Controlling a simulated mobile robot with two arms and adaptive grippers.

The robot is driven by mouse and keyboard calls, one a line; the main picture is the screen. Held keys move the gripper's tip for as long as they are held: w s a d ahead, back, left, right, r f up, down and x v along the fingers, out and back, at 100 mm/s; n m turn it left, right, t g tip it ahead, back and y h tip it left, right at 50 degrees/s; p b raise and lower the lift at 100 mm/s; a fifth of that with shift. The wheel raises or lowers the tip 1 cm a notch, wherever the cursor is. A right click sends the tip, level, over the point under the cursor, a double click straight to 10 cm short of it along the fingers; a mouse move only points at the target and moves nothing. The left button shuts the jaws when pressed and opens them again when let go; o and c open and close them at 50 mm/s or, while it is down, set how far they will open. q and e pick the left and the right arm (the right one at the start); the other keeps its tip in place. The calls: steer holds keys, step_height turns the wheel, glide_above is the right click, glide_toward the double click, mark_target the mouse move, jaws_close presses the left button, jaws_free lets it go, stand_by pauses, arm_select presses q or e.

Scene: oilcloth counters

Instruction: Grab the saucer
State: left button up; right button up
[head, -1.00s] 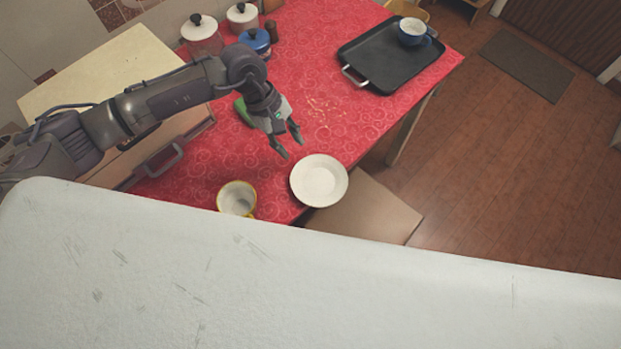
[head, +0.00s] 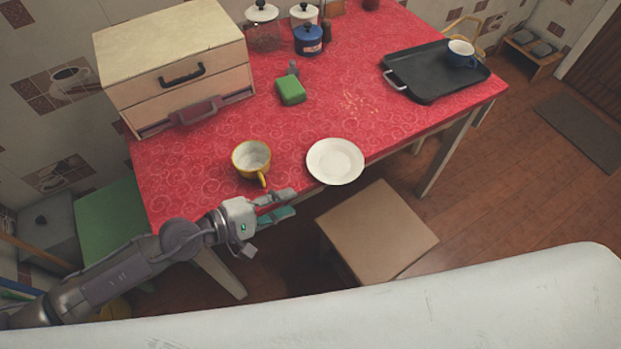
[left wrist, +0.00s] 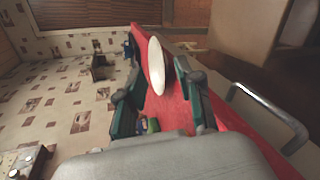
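The white saucer (head: 335,161) lies flat on the red oilcloth near the front edge of the table, and looks empty. In the left wrist view the saucer (left wrist: 157,66) appears edge-on, ahead of the fingers and in the gap between them. My left gripper (head: 287,203) is at the table's front edge, below and left of the saucer, with its fingers pointing right. Its two fingers are apart with nothing between them, and it does not touch the saucer. My right gripper is in neither view.
A yellow cup (head: 252,158) stands left of the saucer, just above my left gripper. A wooden stool (head: 378,232) is below the table edge. A green block (head: 291,90), a black tray (head: 436,72) with a blue cup (head: 460,54), and a drawer box (head: 177,62) sit farther back.

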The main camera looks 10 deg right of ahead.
arm_select(q)
steer(key=p, duration=0.2)
glide_toward(330, 183)
steer(key=d, duration=0.4)
steer(key=shift+t, duration=0.3)
steer(key=w+d+f, duration=0.2)
steer(key=d, duration=0.1)
steer(key=w+d+f+b, duration=0.1)
steer(key=d, duration=0.1)
steer(key=shift+w+f, duration=0.1)
steer(key=shift+f, duration=0.05)
steer(key=shift+a, duration=0.1)
jaws_close()
